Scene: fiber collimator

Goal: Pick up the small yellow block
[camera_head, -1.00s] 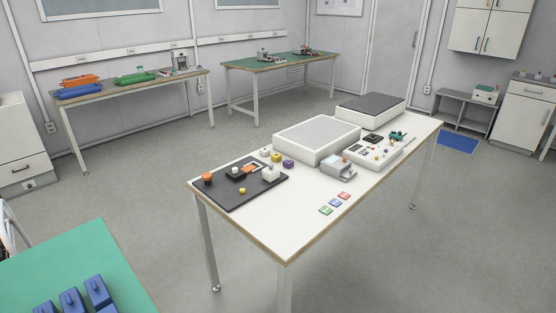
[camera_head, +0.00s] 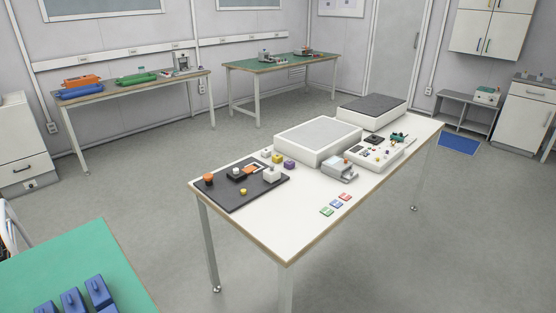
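A small yellow block (camera_head: 277,157) sits on the white table (camera_head: 275,223), just behind the dark board (camera_head: 214,196). A white block (camera_head: 266,153) is next to it on the left and a purple block (camera_head: 289,164) on the right. A small round yellow piece (camera_head: 243,191) is on the dark board. Neither of my grippers shows in the view.
The board also carries an orange knob (camera_head: 209,177) and a white part (camera_head: 272,174). A large white box (camera_head: 318,142) stands behind the blocks. Three coloured tiles lie near the table's front edge. A green-topped table (camera_head: 75,265) with blue parts is at lower left.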

